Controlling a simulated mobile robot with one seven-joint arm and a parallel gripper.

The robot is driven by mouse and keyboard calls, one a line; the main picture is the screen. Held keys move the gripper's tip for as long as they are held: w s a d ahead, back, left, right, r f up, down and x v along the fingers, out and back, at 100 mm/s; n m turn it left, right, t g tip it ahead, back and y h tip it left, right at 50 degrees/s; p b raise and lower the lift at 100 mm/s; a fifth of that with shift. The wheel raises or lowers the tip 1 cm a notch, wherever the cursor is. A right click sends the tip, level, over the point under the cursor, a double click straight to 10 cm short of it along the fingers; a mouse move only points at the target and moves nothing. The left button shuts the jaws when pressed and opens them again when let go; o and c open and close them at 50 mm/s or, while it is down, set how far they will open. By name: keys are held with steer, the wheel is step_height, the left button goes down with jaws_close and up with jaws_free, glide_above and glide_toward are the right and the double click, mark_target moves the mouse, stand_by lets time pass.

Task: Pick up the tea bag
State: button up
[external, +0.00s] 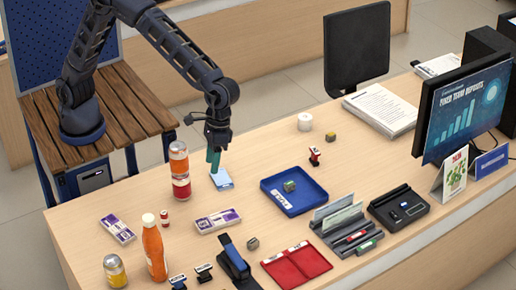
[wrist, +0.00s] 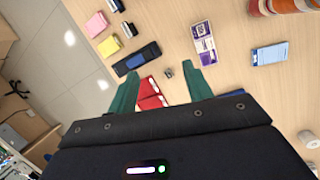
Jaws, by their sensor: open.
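A small light-blue packet (external: 222,179), which looks most like the tea bag, lies flat on the counter. It also shows in the wrist view, pale with a dark-blue band (wrist: 269,54), right of my fingers. I cannot read its print. My gripper (external: 214,160) points down and looks to be above the counter, its teal fingers overlapping the packet's far edge in the external view. In the wrist view my gripper (wrist: 168,70) has its two fingers wide apart with nothing held between them.
A tall red-and-orange jar (external: 180,170) stands just left of the packet. A blue tray (external: 277,204) with a grey cube is to the right. Purple-and-white packs (external: 217,220) and an orange bottle (external: 154,250) are nearer the front. Counter behind the packet is clear.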

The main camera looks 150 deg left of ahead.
steer(key=w+a+f+n, duration=0.3)
steer(key=w+a+f, duration=0.3)
steer(key=f, duration=0.4)
steer(key=n+h, duration=0.1)
steer(key=n, duration=0.1)
glide_toward(254, 241)
steer(key=shift+x, duration=4.6)
steer(key=shift+s, duration=0.1)
steer(key=shift+c, duration=0.4)
steer(key=c, duration=1)
